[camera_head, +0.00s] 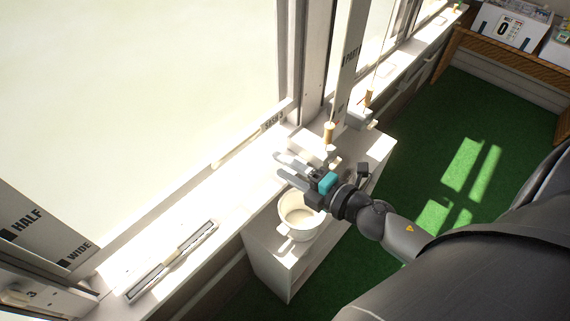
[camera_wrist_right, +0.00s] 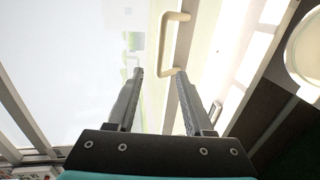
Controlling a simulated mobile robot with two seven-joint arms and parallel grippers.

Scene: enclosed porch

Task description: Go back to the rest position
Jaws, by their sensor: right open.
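My right gripper (camera_head: 283,168) is open and empty in the head view, above the window sill and the top of a small white cabinet. Its two fingers also show in the right wrist view (camera_wrist_right: 158,80), spread apart with nothing between them. A white pot (camera_head: 299,217) with a handle stands on the white cabinet (camera_head: 268,262), just below and beside the gripper. Part of a round white rim, likely the pot, shows at the right edge of the wrist view (camera_wrist_right: 307,50). My left gripper is in neither view.
A pale handle (camera_wrist_right: 166,45) shows beyond the fingertips in the wrist view. A long metal bar (camera_head: 172,262) lies on the sill. Cords with wooden pulls (camera_head: 329,133) hang by the window post. The green floor (camera_head: 425,130) is clear. A wooden shelf with boxes (camera_head: 510,25) stands at the back right.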

